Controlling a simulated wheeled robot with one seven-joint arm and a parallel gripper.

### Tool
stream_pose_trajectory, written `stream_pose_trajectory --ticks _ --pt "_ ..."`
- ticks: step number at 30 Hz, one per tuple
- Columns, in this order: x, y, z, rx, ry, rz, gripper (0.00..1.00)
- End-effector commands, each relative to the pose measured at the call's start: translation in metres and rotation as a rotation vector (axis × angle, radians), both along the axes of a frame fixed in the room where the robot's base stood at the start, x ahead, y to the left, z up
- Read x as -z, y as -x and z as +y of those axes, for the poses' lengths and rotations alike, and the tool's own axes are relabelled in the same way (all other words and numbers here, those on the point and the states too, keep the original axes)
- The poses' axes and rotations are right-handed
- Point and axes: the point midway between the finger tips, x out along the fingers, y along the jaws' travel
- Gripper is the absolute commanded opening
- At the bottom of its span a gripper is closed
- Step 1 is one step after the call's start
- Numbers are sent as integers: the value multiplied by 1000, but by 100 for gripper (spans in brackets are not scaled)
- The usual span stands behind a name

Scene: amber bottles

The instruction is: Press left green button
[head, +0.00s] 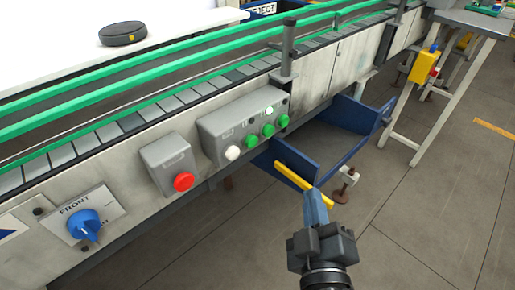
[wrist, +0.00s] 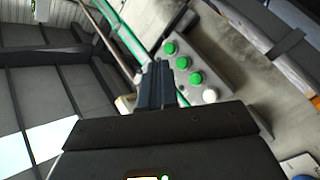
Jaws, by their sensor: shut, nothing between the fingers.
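The grey control box (head: 218,131) on the conveyor's side has a white button (head: 232,153) at its left and a row of three green buttons to the right of it. The left green button (head: 252,141) is the one beside the white button. In the wrist view the left green button (wrist: 195,78) lies right of the fingers, beside the white button (wrist: 209,96). My gripper (head: 313,193) is shut and empty, right of and below the box in the head view, apart from the buttons. Its fingers also show in the wrist view (wrist: 157,66).
A red button (head: 183,181) on its own grey box and a blue rotary knob (head: 84,224) sit left of the control box. A blue bin (head: 345,128) with a yellow edge strip stands below the conveyor, close to my gripper. A metal post (head: 288,50) rises above the box.

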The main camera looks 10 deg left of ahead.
Motion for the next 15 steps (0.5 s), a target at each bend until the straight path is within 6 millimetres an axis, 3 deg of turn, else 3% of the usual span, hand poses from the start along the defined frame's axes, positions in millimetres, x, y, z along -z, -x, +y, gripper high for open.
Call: stream_pose_trajectory --ticks 6,15 --pt "-17 -21 20 18 34 -63 0" --pt "-21 -23 22 22 40 -72 0"
